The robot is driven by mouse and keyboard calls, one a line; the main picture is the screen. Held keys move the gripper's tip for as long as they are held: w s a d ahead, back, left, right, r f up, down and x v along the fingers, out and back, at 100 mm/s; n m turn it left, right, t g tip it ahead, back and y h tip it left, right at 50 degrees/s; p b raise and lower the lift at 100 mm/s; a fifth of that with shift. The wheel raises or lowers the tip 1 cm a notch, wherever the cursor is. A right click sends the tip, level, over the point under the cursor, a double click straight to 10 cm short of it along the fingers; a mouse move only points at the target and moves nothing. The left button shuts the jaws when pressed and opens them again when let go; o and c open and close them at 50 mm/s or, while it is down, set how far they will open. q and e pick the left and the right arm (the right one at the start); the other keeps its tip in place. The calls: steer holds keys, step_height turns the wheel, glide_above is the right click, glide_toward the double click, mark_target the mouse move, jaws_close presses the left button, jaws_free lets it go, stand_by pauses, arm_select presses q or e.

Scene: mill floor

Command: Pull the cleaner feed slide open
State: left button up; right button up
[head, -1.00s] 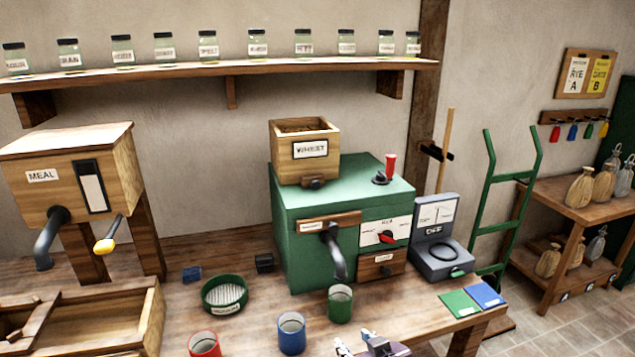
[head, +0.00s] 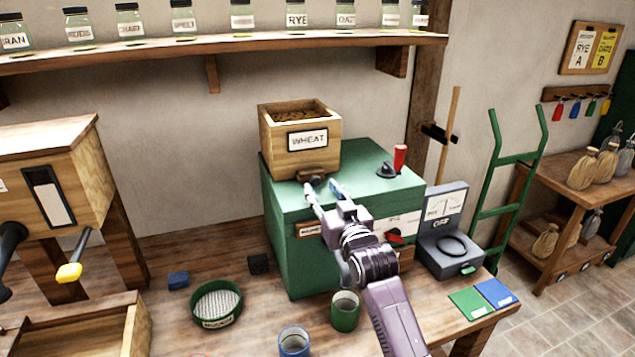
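The green cleaner (head: 280,225) stands on the bench with a wooden hopper labelled WHEAT (head: 290,158) on its top. A small dark feed slide handle (head: 312,176) sits at the foot of the hopper's front. My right gripper (head: 322,188) is just in front of and below this handle. Its two fingers are spread apart with nothing seen between them; I cannot tell whether they touch the handle. My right arm hides the cleaner's spout and part of its front panel. My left gripper is out of view.
A red-handled lever (head: 398,158) rises from the cleaner's top. A green sieve (head: 216,303), a green cup (head: 345,311) and a blue cup (head: 293,342) stand on the bench. A grey scale (head: 447,240) is at right, and the MEAL bin (head: 50,185) is at left.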

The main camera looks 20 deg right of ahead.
mark_target(316, 181)
steer(key=w, duration=0.3)
steer(key=shift+w, duration=0.2)
steer(key=shift+s, duration=0.1)
steer(key=shift+c, duration=1.2)
steer(key=c, duration=0.5)
steer(key=shift+c, duration=1.4)
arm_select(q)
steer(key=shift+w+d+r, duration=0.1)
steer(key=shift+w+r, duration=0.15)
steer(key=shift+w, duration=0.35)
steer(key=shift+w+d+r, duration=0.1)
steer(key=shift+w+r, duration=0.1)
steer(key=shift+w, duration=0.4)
arm_select(e)
jaws_close()
